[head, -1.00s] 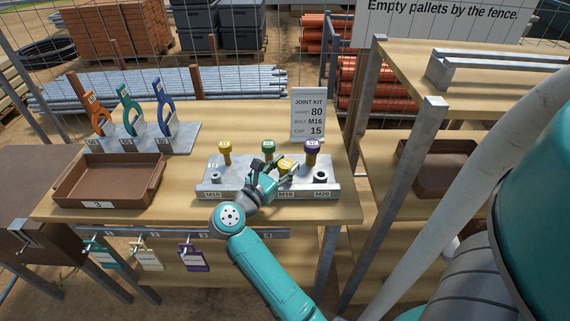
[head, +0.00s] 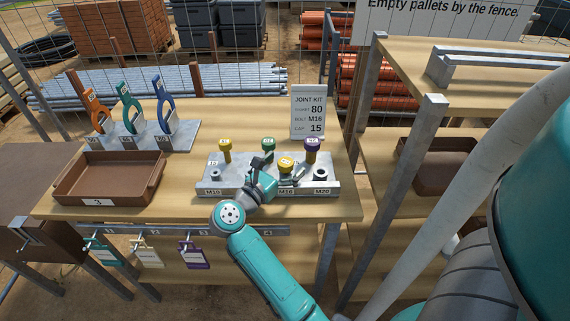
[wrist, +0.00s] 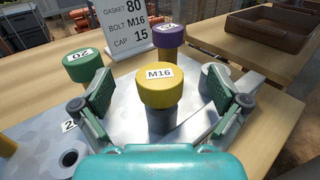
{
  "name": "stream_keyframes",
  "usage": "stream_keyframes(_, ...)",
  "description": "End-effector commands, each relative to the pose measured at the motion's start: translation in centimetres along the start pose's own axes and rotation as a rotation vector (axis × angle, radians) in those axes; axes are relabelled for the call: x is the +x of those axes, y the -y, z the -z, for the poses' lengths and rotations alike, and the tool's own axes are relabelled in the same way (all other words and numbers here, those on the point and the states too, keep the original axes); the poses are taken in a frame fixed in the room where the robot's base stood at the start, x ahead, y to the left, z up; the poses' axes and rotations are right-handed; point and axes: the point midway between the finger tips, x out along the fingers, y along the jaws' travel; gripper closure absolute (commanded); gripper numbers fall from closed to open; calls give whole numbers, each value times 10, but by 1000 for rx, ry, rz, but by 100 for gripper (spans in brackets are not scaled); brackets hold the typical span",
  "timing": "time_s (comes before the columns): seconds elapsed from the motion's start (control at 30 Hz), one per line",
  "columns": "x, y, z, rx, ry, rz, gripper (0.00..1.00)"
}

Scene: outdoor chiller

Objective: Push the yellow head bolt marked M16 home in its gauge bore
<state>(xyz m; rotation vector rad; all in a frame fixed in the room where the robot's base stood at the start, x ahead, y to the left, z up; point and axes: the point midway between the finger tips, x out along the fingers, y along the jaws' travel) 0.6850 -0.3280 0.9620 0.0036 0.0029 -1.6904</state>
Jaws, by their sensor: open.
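The yellow head bolt marked M16 (head: 286,162) stands upright in the front row of the grey gauge block (head: 236,188). In the wrist view its yellow head (wrist: 160,86) is in the middle, with a short grey part showing below. My gripper (head: 281,171) is open around the bolt. In the wrist view one green-padded finger stands on each side of the head, with a gap on both sides. How far the shank sits in its bore is hidden under the head.
A joint kit sign (head: 308,112) is at the back. A brown tray (head: 110,178) and a gauge rack (head: 135,136) are to the left.

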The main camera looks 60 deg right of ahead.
Motion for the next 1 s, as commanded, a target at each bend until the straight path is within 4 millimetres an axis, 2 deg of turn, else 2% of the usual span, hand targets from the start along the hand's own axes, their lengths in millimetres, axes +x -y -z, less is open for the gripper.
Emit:
stream_keyframes(0.7, -66, 0, 0, 0, 0, -2, 2)
stream_keyframes(1.0, -70, 0, 0, 0, 0, 0, 2)
